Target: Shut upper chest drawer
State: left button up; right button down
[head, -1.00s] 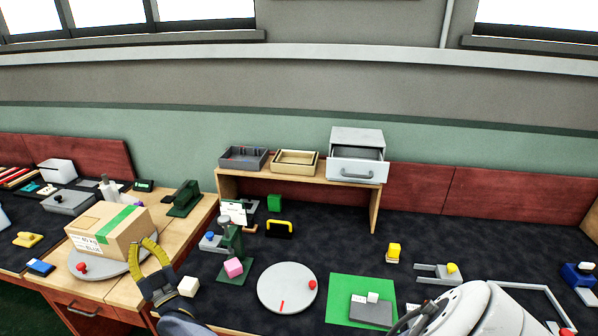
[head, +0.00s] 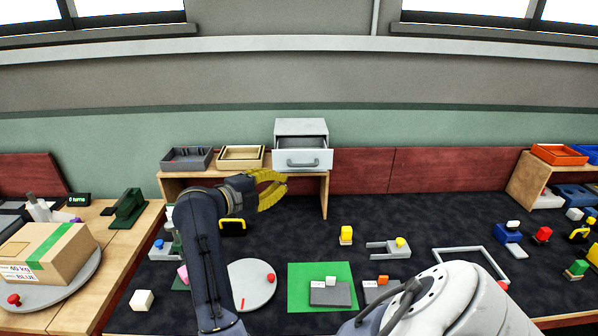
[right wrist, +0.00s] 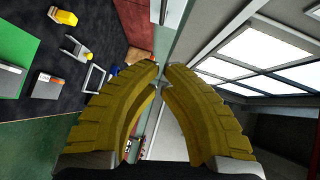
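The light grey chest (head: 301,127) stands on the wooden shelf at the back. Its drawer (head: 318,160) is pulled out, with the dark inside showing above a front with a grey handle (head: 302,162). My right gripper (head: 287,183) has yellow fingers and appears below and left of the handle, pointing right. In the right wrist view its fingertips (right wrist: 162,67) nearly meet, with nothing seen between them. I see no contact with the drawer, but the depth gap is unclear. My left gripper is not in view.
A grey tray (head: 187,159) and a tan tray (head: 241,157) sit left of the chest on the shelf (head: 323,195). A green mat (head: 297,273), a round grey disc (head: 243,289) and several small blocks lie on the dark table. A carton (head: 45,254) stands at left.

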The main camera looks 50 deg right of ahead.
send_near(313, 166)
jog(key=s+d, duration=0.3)
jog(key=shift+w+d+f, duration=0.25)
jog(key=shift+w+d, duration=0.35)
jog(key=shift+d, duration=0.05)
jog(key=shift+w+d+f, duration=0.2)
jog(key=shift+w+d, duration=0.45)
jog(key=shift+d, duration=0.05)
